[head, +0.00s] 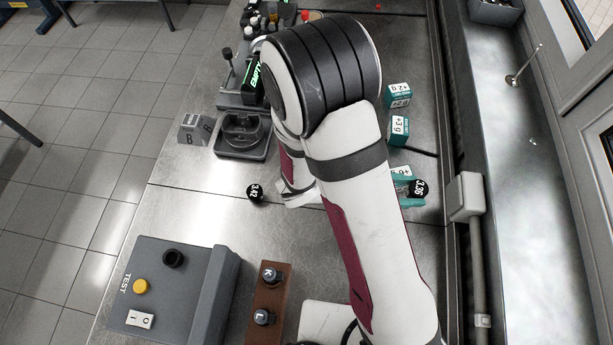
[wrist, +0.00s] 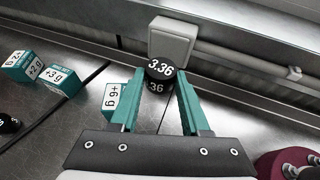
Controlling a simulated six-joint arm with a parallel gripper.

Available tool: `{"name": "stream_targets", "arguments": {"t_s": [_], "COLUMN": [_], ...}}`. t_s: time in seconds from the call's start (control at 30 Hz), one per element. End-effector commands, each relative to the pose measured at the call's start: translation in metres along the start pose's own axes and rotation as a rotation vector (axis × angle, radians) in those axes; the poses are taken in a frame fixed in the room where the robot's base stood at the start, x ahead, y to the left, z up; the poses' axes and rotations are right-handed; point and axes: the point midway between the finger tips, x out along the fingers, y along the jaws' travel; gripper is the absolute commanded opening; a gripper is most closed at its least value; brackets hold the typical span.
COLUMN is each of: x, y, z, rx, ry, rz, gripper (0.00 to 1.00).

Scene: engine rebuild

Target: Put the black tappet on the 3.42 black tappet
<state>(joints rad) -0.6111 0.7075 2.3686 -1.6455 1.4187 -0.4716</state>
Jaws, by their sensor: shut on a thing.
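The black tappet marked 3.36 (head: 420,189) is at the right side of the bench; it also shows in the wrist view (wrist: 160,70), upright with its label up. My gripper (wrist: 161,82) has its teal fingers on either side of this tappet and is shut on it. In the head view my gripper (head: 411,190) is partly hidden by my arm. I cannot tell whether the tappet touches the bench. The 3.42 black tappet (head: 255,192) sits apart on the bench, left of my arm, with nothing on it.
Teal-and-white weight boxes marked +2 g (head: 399,95) and +3 g (head: 398,130) stand near the right. Another box (wrist: 112,96) is beside my left finger. A dark round fixture (head: 243,135) is behind the 3.42 tappet. A grey TEST box (head: 170,285) and brown block (head: 267,297) are in front.

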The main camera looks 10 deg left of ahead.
Motion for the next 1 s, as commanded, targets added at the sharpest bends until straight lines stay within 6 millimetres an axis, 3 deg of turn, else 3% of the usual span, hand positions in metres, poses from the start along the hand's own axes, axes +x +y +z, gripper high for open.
{"name": "stream_targets", "arguments": {"t_s": [0.1,0.23,0.4,0.5,0.63,0.73,1.0], "x": [0.009,0.004,-0.025,-0.050,-0.086,-0.112,-0.157], "y": [-0.032,-0.071,-0.106,-0.112,-0.102,-0.081,0.008], "z": [0.003,-0.002,-0.021,-0.036,-0.054,-0.063,-0.061], "rx": [0.110,0.245,0.428,0.535,0.670,0.769,1.001], "ry": [0.001,0.000,0.001,0.002,0.001,0.001,0.004], "rz": [-0.261,-0.590,-1.035,-1.294,-1.620,-1.860,-2.414], "gripper": [0.00,0.00,0.00,0.00,0.00,0.00,0.00]}}
